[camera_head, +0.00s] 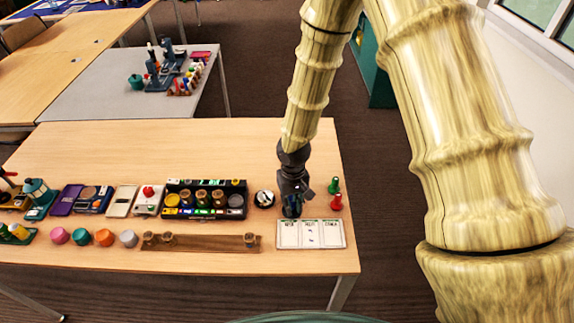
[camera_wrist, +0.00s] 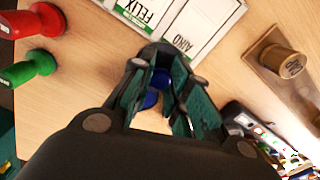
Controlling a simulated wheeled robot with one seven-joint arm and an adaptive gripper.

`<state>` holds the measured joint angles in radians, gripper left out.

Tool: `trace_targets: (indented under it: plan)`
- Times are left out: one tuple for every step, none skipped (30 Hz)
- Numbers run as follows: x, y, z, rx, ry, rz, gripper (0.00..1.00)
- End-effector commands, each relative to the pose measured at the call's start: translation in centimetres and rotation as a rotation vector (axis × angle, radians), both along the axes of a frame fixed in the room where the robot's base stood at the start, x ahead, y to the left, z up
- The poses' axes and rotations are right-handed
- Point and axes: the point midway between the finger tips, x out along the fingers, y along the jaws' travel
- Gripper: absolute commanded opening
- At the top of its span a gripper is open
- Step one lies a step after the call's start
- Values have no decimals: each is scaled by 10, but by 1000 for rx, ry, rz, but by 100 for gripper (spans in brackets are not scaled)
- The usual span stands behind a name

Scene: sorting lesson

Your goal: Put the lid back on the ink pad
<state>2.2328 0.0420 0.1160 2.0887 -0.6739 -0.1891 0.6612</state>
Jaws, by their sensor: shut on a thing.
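My gripper (camera_head: 292,211) is low over the right part of the near table, just behind the white name cards. In the wrist view its fingers (camera_wrist: 160,88) are closed around a small blue thing (camera_wrist: 151,100), mostly hidden by them; it may be a knobbed stamp like the red and green ones. A flat purple box (camera_head: 66,200) lies far to the left, beside a dark blue tray (camera_head: 93,199). A cream flat box (camera_head: 122,201) lies right of these. I cannot tell which of these is the ink pad or its lid.
A green stamp (camera_head: 334,185) and a red stamp (camera_head: 336,203) stand right of my gripper. The white card board (camera_head: 311,234) lies in front. The table's back half is clear.

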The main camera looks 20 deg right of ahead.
Motion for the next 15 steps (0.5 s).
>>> trace_targets:
  plan:
    - [5,-1,11,0,0,24,2]
    - [7,-1,14,-1,0,44,2]
    - [12,-1,18,-1,1,71,2]
    - [15,-1,21,-1,0,93,2]
    - [19,-1,24,0,0,118,2]
    - [23,-2,27,0,1,150,2]
    - [27,-2,30,1,0,174,2]
    - [30,-2,32,0,0,198,2]
    - [34,-3,35,1,0,229,2]
    - [37,-3,37,1,0,251,2]
    - [40,-4,39,1,0,275,2]
    - [44,-5,42,1,0,303,2]
    - [47,-6,43,2,0,322,2]
    - [49,-7,44,2,1,342,2]
    - [52,-8,46,2,0,366,2]
